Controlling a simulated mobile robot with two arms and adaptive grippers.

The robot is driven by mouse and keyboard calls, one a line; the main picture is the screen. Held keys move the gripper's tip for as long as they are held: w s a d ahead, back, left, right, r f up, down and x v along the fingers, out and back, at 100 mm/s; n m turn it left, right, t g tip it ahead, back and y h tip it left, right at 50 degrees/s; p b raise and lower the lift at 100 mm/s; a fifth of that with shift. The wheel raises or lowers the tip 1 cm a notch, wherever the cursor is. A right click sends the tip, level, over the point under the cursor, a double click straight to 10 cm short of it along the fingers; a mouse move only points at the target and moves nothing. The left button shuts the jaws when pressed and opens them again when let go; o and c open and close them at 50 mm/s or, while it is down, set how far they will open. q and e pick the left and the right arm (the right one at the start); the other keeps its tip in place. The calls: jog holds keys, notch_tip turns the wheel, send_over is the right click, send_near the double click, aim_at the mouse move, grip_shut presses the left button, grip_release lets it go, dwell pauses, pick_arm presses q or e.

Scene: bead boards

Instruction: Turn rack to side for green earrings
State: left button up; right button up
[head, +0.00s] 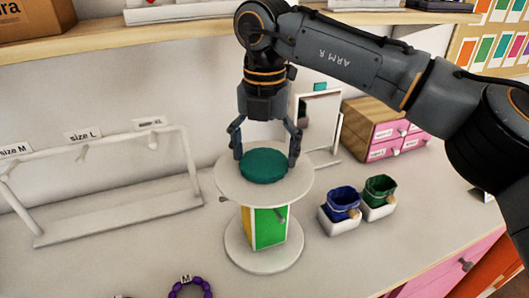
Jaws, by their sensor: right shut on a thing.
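The rack (232,190) stands on the counter, with a round white top plate, a coloured block below and a round white base. A green face (270,228) of the block points to the front right and a yellow face (247,222) to the left. Small pegs stick out from it. A teal round knob (263,166) sits on the top plate. My right gripper (265,158) comes down from above and is shut on the teal knob, one finger at each side. I see no green earrings that I can make out. My left gripper is not in view.
Blue (341,201) and green (379,189) pouches in white trays stand right of the rack. A white bar stand (118,215) is at the left, a mirror (318,118) and pink drawers (385,140) behind. A purple bead bracelet (190,290) lies in front.

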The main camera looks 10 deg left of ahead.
jog(key=o, duration=1.6)
jog(key=shift+c, duration=0.2)
jog(key=shift+r, duration=0.1)
notch_tip(320, 180, up, 12)
